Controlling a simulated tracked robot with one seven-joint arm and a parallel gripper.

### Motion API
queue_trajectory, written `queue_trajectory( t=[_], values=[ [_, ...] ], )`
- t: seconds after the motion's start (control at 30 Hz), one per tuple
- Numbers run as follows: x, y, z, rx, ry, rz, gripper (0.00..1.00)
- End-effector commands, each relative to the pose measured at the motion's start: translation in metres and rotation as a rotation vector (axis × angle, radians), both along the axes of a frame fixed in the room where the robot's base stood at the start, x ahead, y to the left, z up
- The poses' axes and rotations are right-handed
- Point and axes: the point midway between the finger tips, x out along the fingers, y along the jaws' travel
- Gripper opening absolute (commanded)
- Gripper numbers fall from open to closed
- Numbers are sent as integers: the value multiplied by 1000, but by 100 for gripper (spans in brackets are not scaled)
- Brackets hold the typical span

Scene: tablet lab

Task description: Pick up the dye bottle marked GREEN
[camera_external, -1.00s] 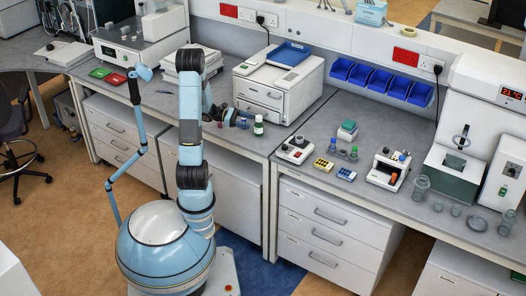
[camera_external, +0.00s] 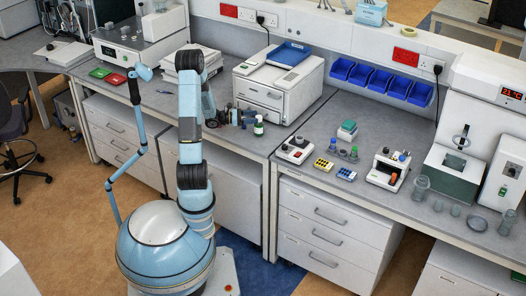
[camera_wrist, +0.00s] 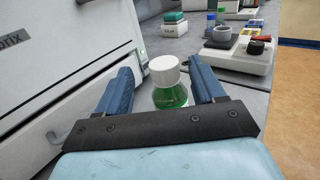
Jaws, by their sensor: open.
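A small bottle with a white cap and green contents (camera_wrist: 170,96) stands upright on the bench. In the wrist view it sits between the two blue fingers of my gripper (camera_wrist: 163,88), with a gap on each side; the left gap looks wider. In the external view the same bottle (camera_external: 259,127) stands in front of the white printer-like machine, with a pale label I cannot read. My gripper (camera_external: 246,117) is just to its left there, low over the bench. The gripper is open. Part of the bottle's base is hidden behind the gripper body in the wrist view.
The white machine (camera_external: 277,85) stands close behind the bottle and fills the left of the wrist view (camera_wrist: 55,50). A small device with knobs (camera_external: 296,150) stands to the right across the bench joint. The bench's front edge (camera_external: 235,149) is near.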

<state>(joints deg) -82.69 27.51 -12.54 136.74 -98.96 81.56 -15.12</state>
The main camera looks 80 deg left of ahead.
Motion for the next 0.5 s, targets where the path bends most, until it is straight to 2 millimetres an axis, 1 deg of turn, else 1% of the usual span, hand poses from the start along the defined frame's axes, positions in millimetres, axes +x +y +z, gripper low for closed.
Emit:
queue_trajectory(
  t=[0.17, 0.4, 0.5],
  values=[
    [9, -3, 0, 0, 1, -2, 68],
    [41, -10, 0, 0, 0, -2, 68],
    [50, -11, -1, 0, 1, 0, 68]
  ],
)
